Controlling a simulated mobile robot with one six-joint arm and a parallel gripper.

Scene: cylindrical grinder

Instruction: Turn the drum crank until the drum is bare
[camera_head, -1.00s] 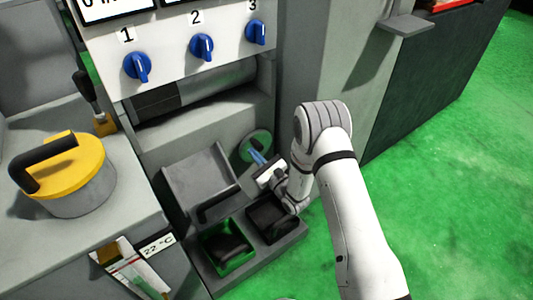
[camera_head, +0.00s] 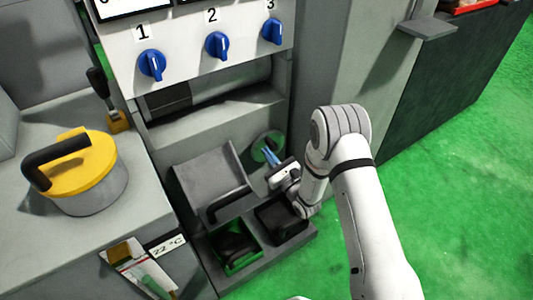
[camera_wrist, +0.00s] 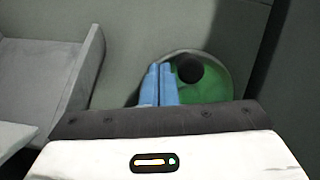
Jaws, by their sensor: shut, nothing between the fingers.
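The drum crank (camera_head: 267,147) is a round green disc low on the machine's front. In the wrist view the green disc (camera_wrist: 212,88) carries a black knob (camera_wrist: 190,68). My gripper (camera_head: 269,156) is in front of the disc. In the wrist view its blue fingers (camera_wrist: 159,70) are shut together just left of the knob, with nothing between them; I cannot tell if they touch it. The drum (camera_head: 230,84) shows in the slot under the switches. Its left part is darker with lines, its right part plain grey.
Left of the crank are an open grey lid (camera_head: 207,178) with a black handle and two small bins (camera_head: 236,246). Blue numbered switches (camera_head: 217,45) sit above. A yellow-topped pot (camera_head: 75,170) stands on the left counter. Green floor (camera_head: 460,190) is free at right.

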